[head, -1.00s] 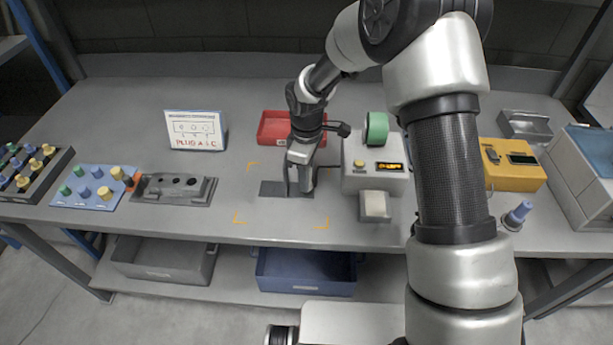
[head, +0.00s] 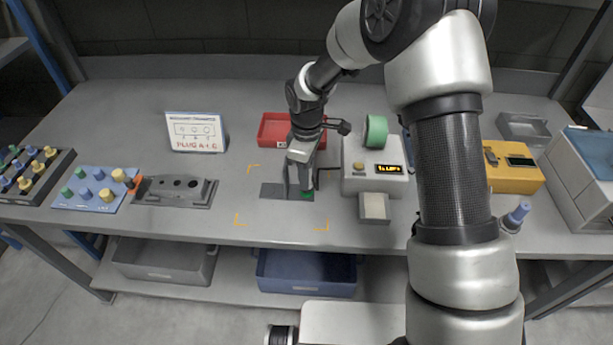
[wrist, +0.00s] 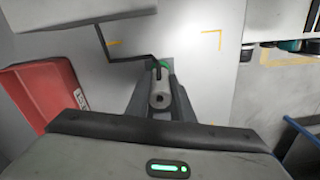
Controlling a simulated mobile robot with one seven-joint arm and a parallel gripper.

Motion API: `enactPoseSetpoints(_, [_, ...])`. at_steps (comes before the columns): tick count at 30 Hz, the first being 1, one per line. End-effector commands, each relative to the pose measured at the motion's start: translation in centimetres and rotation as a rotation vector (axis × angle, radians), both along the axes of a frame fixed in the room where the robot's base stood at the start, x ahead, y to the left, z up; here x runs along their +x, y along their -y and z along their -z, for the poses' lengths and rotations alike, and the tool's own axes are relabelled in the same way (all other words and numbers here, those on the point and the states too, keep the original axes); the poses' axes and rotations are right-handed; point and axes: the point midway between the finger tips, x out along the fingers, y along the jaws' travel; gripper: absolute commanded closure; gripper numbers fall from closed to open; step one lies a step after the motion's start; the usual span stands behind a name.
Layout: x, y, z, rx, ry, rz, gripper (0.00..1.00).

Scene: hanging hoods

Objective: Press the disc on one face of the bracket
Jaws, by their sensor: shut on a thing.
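A flat grey metal piece, seemingly the bracket (head: 271,191), lies on the bench between yellow corner marks. Its exact shape is partly hidden by my gripper. My gripper (head: 301,187) is pointed down over its right part. In the wrist view, my gripper (wrist: 160,102) is shut on a pale grey cylinder (wrist: 160,88) with a dark hole in its end. A small green disc (head: 307,195) shows at the low end of the held cylinder, and its edge also shows in the wrist view (wrist: 165,66). Whether it touches the bracket's face cannot be told.
A white dispenser (head: 354,185) with a green roll (head: 375,131) and lit display stands just right. A thin dark rod (wrist: 106,45) runs between it and the cylinder. A red bin (head: 275,127) is behind. A grey fixture (head: 175,191) stands left; the bench front is clear.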

Motion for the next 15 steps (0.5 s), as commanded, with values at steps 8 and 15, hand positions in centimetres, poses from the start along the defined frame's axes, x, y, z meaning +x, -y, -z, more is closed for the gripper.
enactPoseSetpoints(8, [0.0, 0.0, -2.6, 0.001, 0.0, 0.0, 0.93])
enactPoseSetpoints(15, [0.0, 0.0, -4.5, 0.0, 0.0, 0.0, 0.93])
